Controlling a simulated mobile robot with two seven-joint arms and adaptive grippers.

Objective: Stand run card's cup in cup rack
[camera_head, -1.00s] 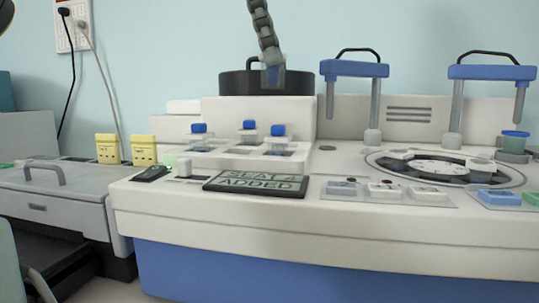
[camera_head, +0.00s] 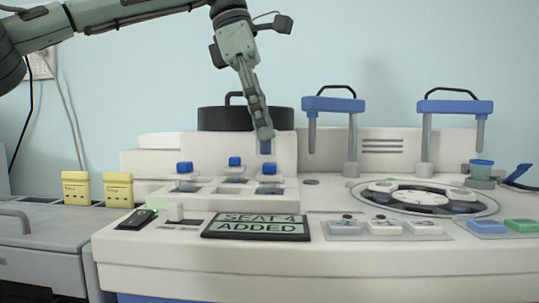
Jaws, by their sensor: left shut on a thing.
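My left gripper (camera_head: 263,133) comes down from the upper left, its fingers shut on a small translucent bluish cup (camera_head: 267,147). The held cup is mostly hidden by the fingers. It shows just above the blue cap of the right-hand cup in the cup rack, and I cannot tell if it is behind that cup or over it. The white cup rack (camera_head: 207,200) holds blue-capped cups: a left one (camera_head: 185,169), a back one (camera_head: 235,163) and a right one (camera_head: 269,168). Other openings in it look empty. My right gripper is not in view.
A display (camera_head: 257,227) in front of the rack reads "SEAT 4 ADDED". A black round lid (camera_head: 222,119) stands behind the rack. A round carousel (camera_head: 467,211), blue-topped posts (camera_head: 334,104) and a blue-capped jar (camera_head: 481,168) are to the right. Yellow blocks (camera_head: 75,189) stand at left.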

